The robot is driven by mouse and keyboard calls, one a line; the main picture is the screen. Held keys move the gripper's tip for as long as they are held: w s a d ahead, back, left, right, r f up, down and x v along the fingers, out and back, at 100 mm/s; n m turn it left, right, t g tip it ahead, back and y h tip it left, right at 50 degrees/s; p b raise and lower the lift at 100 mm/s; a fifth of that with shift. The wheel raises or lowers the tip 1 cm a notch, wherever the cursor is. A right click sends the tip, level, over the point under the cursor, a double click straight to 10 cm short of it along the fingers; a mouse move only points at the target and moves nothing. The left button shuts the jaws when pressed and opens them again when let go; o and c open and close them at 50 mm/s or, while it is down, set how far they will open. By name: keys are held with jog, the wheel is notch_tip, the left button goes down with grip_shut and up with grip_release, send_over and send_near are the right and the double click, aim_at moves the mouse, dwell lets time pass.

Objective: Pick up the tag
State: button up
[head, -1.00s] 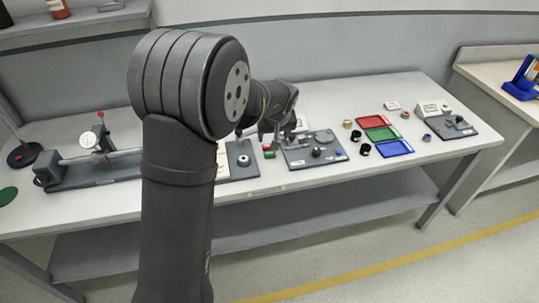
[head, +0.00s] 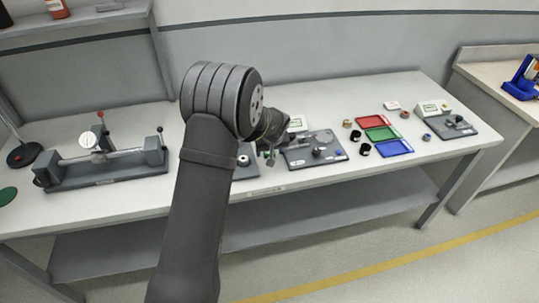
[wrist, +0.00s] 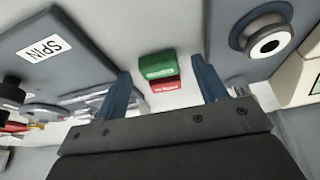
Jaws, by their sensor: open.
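The likely tag is a small block, green (wrist: 157,66) on one part and red (wrist: 165,86) on the other, with white lettering too small to read. It lies on the pale bench top. In the wrist view it sits between the two blue fingers of my gripper (wrist: 161,72), with clear space on both sides. My gripper is open and holds nothing. I cannot tell how high the fingertips are above the tag. In the head view my gripper (head: 268,155) is over the bench, and the tag is mostly hidden there.
On the bench are red (head: 369,123), green (head: 382,134) and blue (head: 394,147) trays and a dial gauge fixture (head: 98,160).

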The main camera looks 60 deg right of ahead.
jog(key=shift+f, duration=0.15)
jog(key=c, duration=1)
jog(key=shift+c, duration=0.3)
